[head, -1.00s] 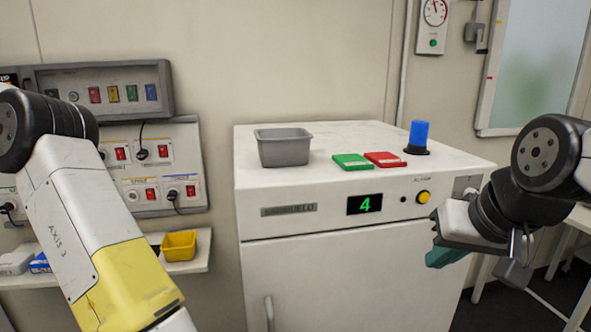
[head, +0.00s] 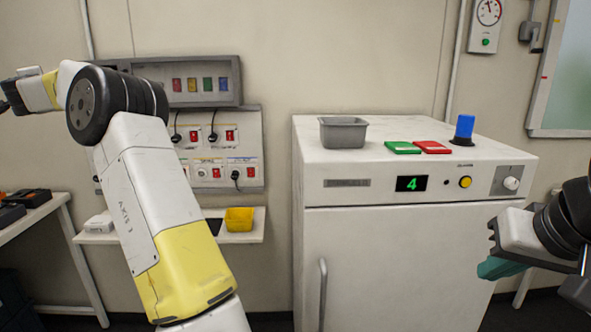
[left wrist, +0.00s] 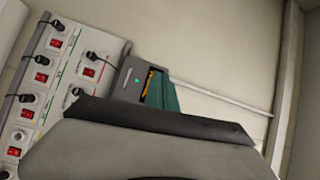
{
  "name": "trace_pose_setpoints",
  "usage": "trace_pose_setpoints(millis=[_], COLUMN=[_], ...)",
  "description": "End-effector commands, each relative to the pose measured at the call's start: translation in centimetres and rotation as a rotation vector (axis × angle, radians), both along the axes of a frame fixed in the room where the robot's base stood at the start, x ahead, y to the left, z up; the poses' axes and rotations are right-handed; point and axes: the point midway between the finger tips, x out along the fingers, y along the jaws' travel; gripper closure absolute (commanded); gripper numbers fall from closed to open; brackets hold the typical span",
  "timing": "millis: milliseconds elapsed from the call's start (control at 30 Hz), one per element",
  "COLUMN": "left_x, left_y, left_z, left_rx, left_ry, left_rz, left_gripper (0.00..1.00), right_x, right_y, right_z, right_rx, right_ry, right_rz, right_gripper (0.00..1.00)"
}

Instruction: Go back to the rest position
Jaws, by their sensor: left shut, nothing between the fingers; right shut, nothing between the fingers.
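My right gripper (head: 497,267) shows in the head view at the right edge, its teal fingers shut and empty. It is in front of the right side of the white cabinet (head: 400,250) and seems clear of it. My left arm rises across the left of the head view and bends away to the upper left. The left gripper is not clearly visible there. In the left wrist view the teal fingers of my left gripper (left wrist: 160,93) stick out past its grey housing, shut with nothing between them. The wall panel with red switches is beyond them.
A yellow bin (head: 239,219) sits on a wall shelf (head: 160,238). A side table (head: 40,208) stands at the far left.

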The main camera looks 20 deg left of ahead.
Motion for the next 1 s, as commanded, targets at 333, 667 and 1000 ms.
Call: trace_pose_setpoints(millis=[333, 667, 1000], left_x=[2.9, 9.9, 12.2], left_y=[-6.0, -22.9, -47.6], left_z=[1.5, -2.9, -10.7], left_rx=[-0.178, -0.675, -1.212], left_ry=[-0.274, -0.544, -0.443], left_rz=[0.025, -0.009, -0.097], left_gripper=[1.00, 1.00, 1.00], right_x=[0.0, 0.0, 0.0], right_y=[0.0, 0.0, 0.0], right_z=[0.0, 0.0, 0.0], right_rx=[0.000, 0.000, 0.000], right_ry=[-0.001, -0.001, -0.001], right_rz=[0.000, 0.000, 0.000], right_gripper=[1.00, 1.00, 1.00])
